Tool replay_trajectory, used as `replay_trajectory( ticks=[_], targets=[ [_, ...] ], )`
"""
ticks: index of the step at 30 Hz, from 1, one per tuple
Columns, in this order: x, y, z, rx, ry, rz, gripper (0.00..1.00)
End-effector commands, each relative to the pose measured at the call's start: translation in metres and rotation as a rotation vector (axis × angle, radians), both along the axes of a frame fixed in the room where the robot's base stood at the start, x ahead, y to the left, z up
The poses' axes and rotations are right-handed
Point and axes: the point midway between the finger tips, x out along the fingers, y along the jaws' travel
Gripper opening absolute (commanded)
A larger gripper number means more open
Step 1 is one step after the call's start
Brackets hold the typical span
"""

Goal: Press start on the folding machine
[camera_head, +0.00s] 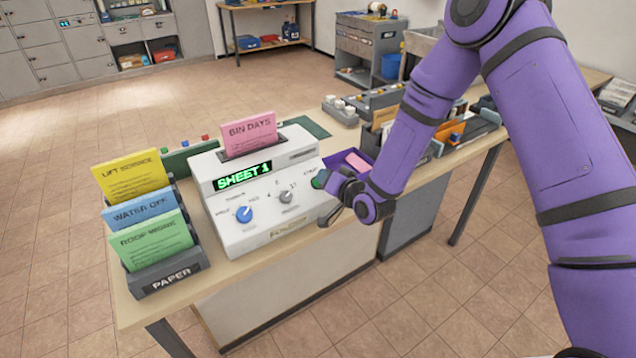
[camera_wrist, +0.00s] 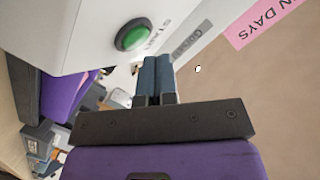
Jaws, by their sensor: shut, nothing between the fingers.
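The folding machine (camera_head: 257,226) is a white box on the table. Its green display (camera_head: 243,176) reads "SHEET 1", and a pink "BIN DAYS" sheet (camera_head: 248,133) stands in its top. A blue knob (camera_head: 244,214) and a grey knob (camera_head: 286,197) are on its front. In the wrist view the green button (camera_wrist: 132,35) lies just beyond and left of my gripper's fingertips (camera_wrist: 154,62). The fingers are shut and empty, seemingly apart from the button.
A grey paper rack (camera_head: 168,278) with yellow, blue and green sheets stands left of the machine. A purple tray (camera_head: 338,160) sits right of it, beside my arm. Sorters with envelopes (camera_head: 450,133) stand farther right on the table.

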Motion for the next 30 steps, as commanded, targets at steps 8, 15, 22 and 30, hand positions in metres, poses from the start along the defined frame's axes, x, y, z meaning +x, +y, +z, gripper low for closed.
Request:
replay_trajectory(
  ticks=[8,15,22,30],
  targets=[
    [-0.002,-0.002,0.005,0.000,-0.002,0.000,0.00],
    [-0.012,-0.008,0.022,0.000,-0.001,0.000,0.00],
    [-0.020,-0.014,0.037,0.000,-0.001,0.000,0.00],
    [-0.023,-0.016,0.042,0.000,0.000,0.000,0.00]
  ],
)
